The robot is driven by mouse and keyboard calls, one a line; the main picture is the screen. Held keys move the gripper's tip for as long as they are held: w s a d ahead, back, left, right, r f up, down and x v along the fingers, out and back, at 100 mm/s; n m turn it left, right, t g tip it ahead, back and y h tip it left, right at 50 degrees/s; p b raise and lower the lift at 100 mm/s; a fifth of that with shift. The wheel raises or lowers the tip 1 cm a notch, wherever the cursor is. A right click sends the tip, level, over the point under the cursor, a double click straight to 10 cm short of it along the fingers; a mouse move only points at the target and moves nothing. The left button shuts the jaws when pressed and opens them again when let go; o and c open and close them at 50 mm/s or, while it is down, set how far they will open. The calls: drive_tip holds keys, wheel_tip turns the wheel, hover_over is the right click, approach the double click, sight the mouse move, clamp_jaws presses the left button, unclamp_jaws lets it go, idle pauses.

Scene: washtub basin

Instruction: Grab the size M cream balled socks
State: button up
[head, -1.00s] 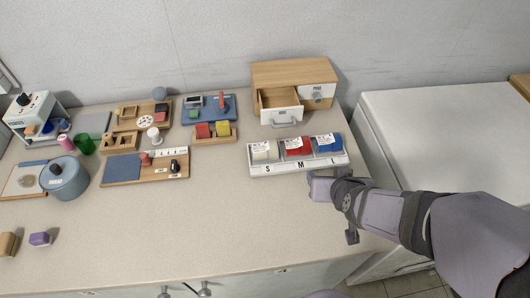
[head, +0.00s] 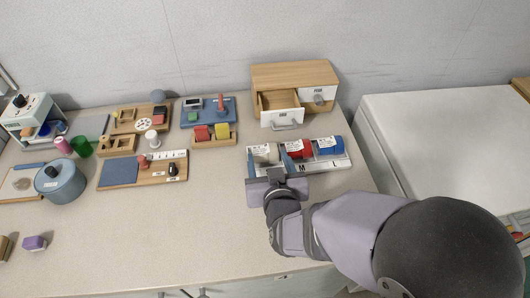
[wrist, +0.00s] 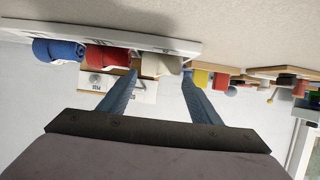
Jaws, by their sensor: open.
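A cream balled-sock bundle (head: 262,152) with a white tag sits in the left compartment of the white sorting tray (head: 329,166); that compartment was marked S in the earlier frame. The tag's writing is too small to read. My gripper (head: 268,154) is open at the tray's front left, one finger to each side of the cream bundle in the picture. In the wrist view, which is upside down, the cream bundle (wrist: 160,65) appears between the open fingers (wrist: 160,72). I cannot tell whether the fingers touch it.
A red bundle (head: 299,151) fills the M compartment and a blue one (head: 329,146) the L compartment. Behind stands a wooden box with an open drawer (head: 282,115). A wooden holder with red and yellow blocks (head: 215,140) is close on the left.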

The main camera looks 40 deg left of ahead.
sight(266, 152)
drive_tip(key=shift+w+a+f, duration=0.15)
drive_tip(key=shift+w+a, duration=0.1)
drive_tip(key=shift+w, duration=0.1)
drive_tip(key=shift+p+x, duration=0.8)
drive_tip(key=shift+x, duration=1.7)
drive_tip(key=c, duration=0.7)
